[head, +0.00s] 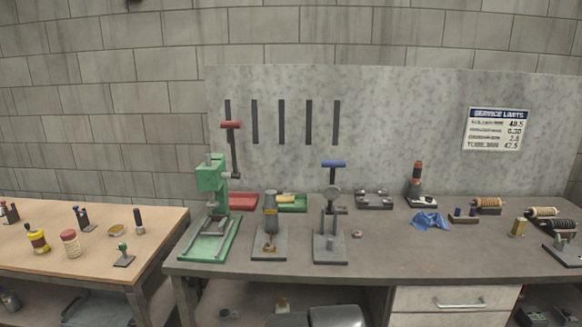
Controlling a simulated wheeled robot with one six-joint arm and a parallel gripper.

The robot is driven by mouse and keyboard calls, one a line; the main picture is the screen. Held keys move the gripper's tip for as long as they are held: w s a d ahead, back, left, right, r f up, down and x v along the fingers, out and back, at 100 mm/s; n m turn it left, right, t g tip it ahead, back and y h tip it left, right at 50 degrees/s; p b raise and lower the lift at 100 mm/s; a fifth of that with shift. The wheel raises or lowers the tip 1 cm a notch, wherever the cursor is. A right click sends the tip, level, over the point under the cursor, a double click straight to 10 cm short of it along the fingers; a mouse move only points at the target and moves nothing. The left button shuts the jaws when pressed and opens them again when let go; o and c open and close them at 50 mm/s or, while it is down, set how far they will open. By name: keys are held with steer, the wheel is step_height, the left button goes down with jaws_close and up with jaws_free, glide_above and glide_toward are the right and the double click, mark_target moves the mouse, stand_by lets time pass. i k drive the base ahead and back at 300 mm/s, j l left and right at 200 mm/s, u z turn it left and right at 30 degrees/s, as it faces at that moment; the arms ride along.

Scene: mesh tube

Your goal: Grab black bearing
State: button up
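I cannot make out for sure which item is the black bearing. A small dark round piece (357,234) lies flat on the grey workbench (410,262), just right of the blue-handled press (331,225). It is too small to tell whether it is a bearing. Dark, ringed cylindrical parts (558,227) lie at the bench's right end, and their details are also unclear.
A green press (212,215) and a grey-based fixture (269,232) stand left of the blue-handled press. Red (243,201) and green (292,203) trays sit behind. The bench's front middle-right is clear. A wooden table (80,255) stands left.

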mark_target(268, 246)
steer(key=k+l+u, duration=0.1)
steer(key=i+l, duration=0.45)
steer(key=i, duration=0.15)
steer(key=i+l, duration=0.5)
steer(key=i+l+z, duration=0.05)
